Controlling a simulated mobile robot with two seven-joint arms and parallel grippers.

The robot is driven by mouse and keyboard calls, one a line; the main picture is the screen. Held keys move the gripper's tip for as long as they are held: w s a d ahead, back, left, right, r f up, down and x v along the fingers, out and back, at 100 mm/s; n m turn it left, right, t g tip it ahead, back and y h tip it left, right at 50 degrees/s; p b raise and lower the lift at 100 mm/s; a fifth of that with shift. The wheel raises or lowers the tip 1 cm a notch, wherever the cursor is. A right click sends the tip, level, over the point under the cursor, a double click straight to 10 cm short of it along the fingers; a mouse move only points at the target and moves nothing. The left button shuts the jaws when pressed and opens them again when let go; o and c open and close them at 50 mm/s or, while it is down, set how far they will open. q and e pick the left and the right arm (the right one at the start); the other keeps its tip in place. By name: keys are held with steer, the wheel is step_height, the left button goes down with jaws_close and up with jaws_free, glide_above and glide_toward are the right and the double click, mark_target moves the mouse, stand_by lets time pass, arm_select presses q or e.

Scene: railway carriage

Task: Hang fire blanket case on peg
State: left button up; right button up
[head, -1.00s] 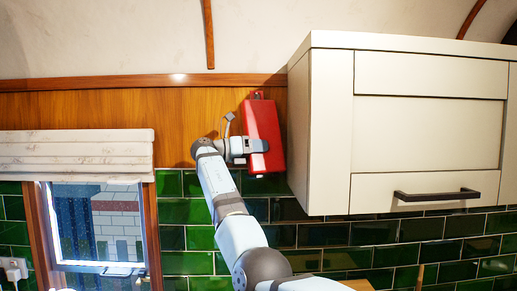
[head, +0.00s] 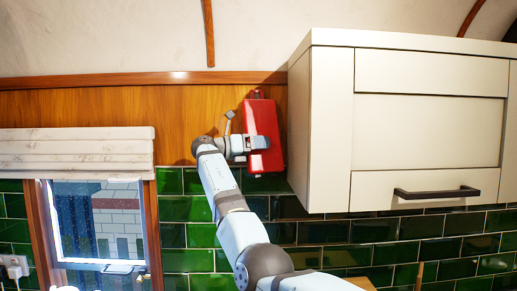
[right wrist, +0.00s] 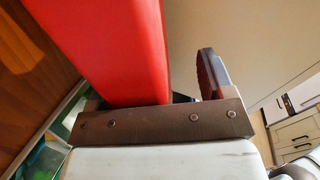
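The red fire blanket case (head: 264,120) is up against the wooden wall panel, left of the white cupboard, tilted slightly. A small dark part shows at its top edge; I cannot make out a peg or whether the case hangs on one. My right gripper (head: 257,143) is at the case's lower half, coming from the left. In the right wrist view the case (right wrist: 110,45) stands between the fingers. The right-hand finger (right wrist: 212,75) is apart from the case, with a clear gap; the other finger is mostly hidden. My left gripper is not in view.
The white wall cupboard (head: 425,135) with a dark handle is close to the case's right side. Green tiles (head: 190,235) lie below the wooden panel (head: 100,105). A window with a pale blind (head: 75,150) is at the left.

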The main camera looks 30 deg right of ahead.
steer(key=shift+f, duration=0.1)
steer(key=shift+w+a, duration=0.2)
steer(key=shift+a, duration=0.3)
arm_select(q)
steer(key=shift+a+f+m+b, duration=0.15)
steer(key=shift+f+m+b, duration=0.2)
steer(key=shift+b, duration=0.45)
arm_select(e)
steer(key=v, duration=0.6)
steer(key=shift+a, duration=0.25)
